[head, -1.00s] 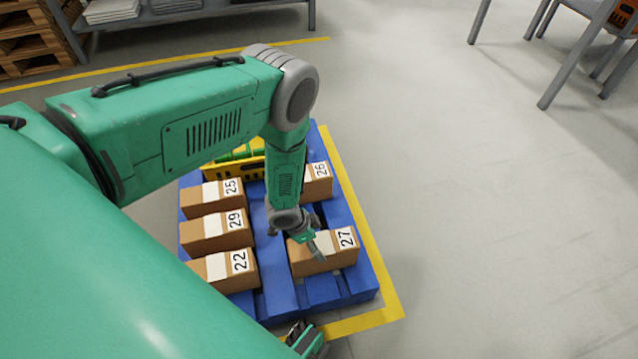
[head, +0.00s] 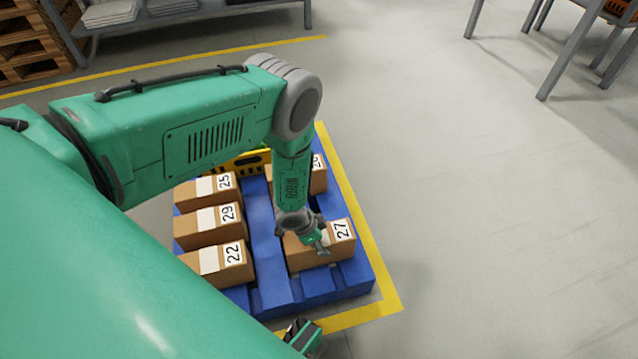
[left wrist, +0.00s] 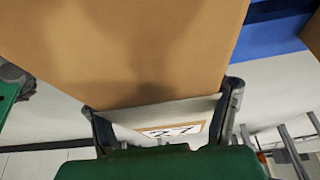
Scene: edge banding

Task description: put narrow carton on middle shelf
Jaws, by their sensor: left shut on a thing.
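A brown carton marked 27 (head: 341,246) rests on the front right of a blue pallet (head: 274,287). My left gripper (head: 321,247) is at its top and shut on it. In the left wrist view the carton's brown face (left wrist: 125,50) fills the upper middle, and its 27 label shows between the two fingers (left wrist: 165,115). The carton appears to be still on the pallet. A small dark and green part, probably my right gripper (head: 303,336), shows at the bottom edge of the head view; its jaw state is unclear. No middle shelf can be made out.
Cartons 25 (head: 205,190), 29 (head: 208,226) and 22 (head: 218,263) stand in a left row. Another carton (head: 318,180) and a yellow crate (head: 240,163) are behind my arm. Grey-legged furniture (head: 570,60) stands at upper right; the floor between is clear.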

